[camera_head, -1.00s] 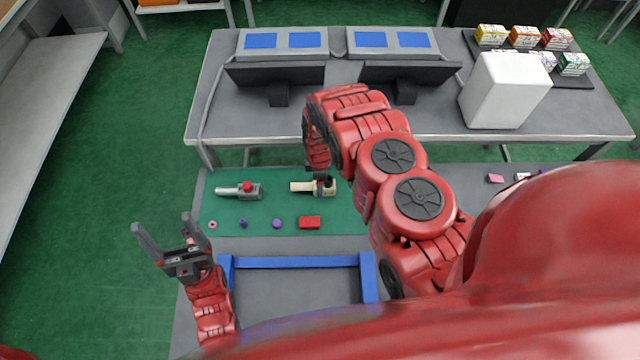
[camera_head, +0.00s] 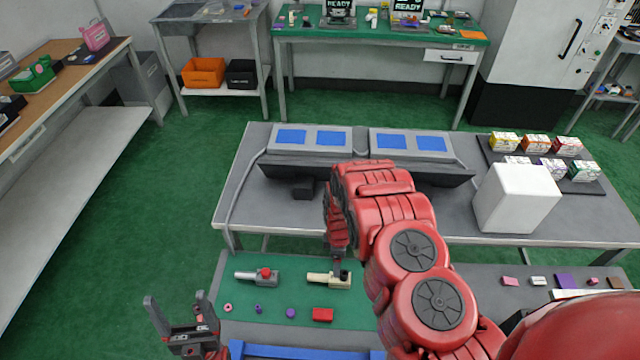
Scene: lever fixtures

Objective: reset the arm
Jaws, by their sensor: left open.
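Two lever fixtures lie on the green mat (camera_head: 240,308) in the head view. One has a grey handle and a red knob (camera_head: 258,276). My left gripper (camera_head: 177,299) is open and empty at the lower left, beside the mat's left edge.
A pink ring (camera_head: 228,307), purple pieces (camera_head: 291,313) and a red block (camera_head: 322,314) lie on the mat's near part. A blue frame (camera_head: 300,352) is at the bottom edge. A grey table (camera_head: 240,190) with panels and a white box (camera_head: 515,197) stands behind.

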